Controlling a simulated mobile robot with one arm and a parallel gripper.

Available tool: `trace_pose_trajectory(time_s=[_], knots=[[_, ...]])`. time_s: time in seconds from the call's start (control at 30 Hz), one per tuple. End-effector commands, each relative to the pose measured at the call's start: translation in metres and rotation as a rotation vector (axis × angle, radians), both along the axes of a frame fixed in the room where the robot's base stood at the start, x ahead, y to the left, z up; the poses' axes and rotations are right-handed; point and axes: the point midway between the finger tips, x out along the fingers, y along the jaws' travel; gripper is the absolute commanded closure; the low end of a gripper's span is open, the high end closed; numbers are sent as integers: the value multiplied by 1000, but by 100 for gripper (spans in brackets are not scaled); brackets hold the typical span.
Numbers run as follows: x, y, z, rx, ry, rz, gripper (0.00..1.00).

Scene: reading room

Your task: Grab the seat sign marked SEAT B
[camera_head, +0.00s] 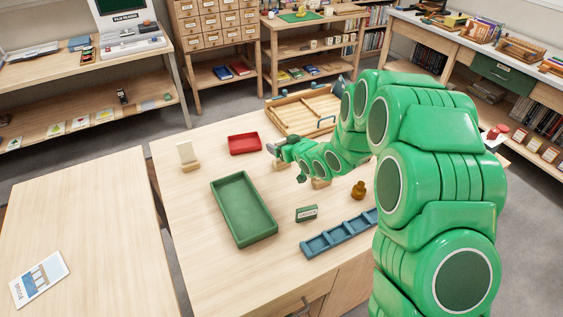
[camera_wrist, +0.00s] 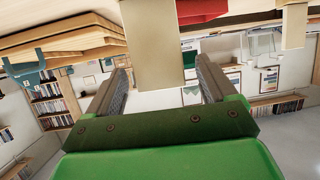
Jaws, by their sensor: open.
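A cream upright sign (camera_head: 187,152) on a wooden foot stands at the table's left rear; no lettering is legible on it. My gripper (camera_head: 272,149) is low over the table, right of the red tray. A wooden foot (camera_head: 279,165) shows just beneath it, its upper part hidden. In the wrist view my gripper (camera_wrist: 162,72) is open, with a plain tan panel (camera_wrist: 152,45) reaching in between its fingers, with gaps at both sides. Another pale upright piece (camera_wrist: 293,25) shows at right. I cannot read SEAT B anywhere. Another wooden foot (camera_head: 320,183) is partly hidden by my arm.
The red tray (camera_head: 244,144) and a wooden tray (camera_head: 279,117) with blue handles lie behind. A green tray (camera_head: 268,225), small green box (camera_head: 307,213), blue divided rack (camera_head: 340,233) and brown knob-shaped piece (camera_head: 358,190) lie in front. The table's front-left area is clear.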

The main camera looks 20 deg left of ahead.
Motion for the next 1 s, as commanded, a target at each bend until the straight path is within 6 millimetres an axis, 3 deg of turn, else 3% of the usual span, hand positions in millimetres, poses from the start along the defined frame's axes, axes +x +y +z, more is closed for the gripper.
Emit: trace_pose_trajectory(time_s=[0.13, 0.4, 0.67, 1.0], knots=[[-1, 0, -20, -4, 4, 1, 15], [16, 19, -28, 0, 0, 1, 15], [18, 21, -29, -1, 1, 0, 15], [18, 21, -28, -1, 0, 0, 64]])
